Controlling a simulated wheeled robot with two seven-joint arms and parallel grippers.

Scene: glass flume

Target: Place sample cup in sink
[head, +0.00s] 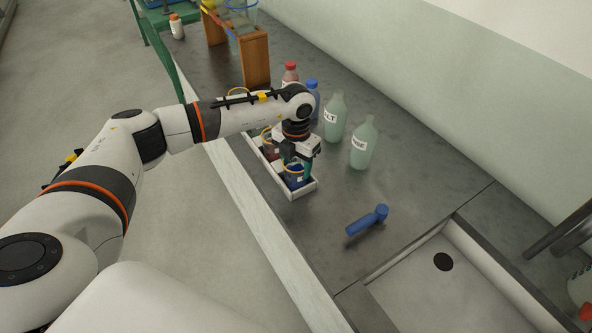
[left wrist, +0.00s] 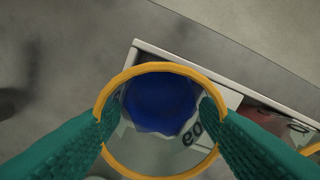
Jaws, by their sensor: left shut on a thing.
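The sample cup (head: 294,178) has a yellow rim and blue contents. It is at the near end of a white tray (head: 305,190) on the bench in the head view. My left gripper (head: 295,164) points down over it and is shut on it. In the left wrist view the green fingers press on opposite sides of the cup (left wrist: 160,103), under its yellow rim. I cannot tell whether the cup rests on the tray floor or is slightly raised. The sink (head: 410,293) is at the lower right, with a dark round drain. My right gripper is not in view.
Another yellow-rimmed cup (head: 268,146) with red contents is in the tray. Two pale green bottles (head: 363,143) and blue- and red-capped bottles stand behind. A blue tap-like piece (head: 368,220) lies between tray and sink. A wooden rack (head: 255,60) is farther back. The sink floor looks clear.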

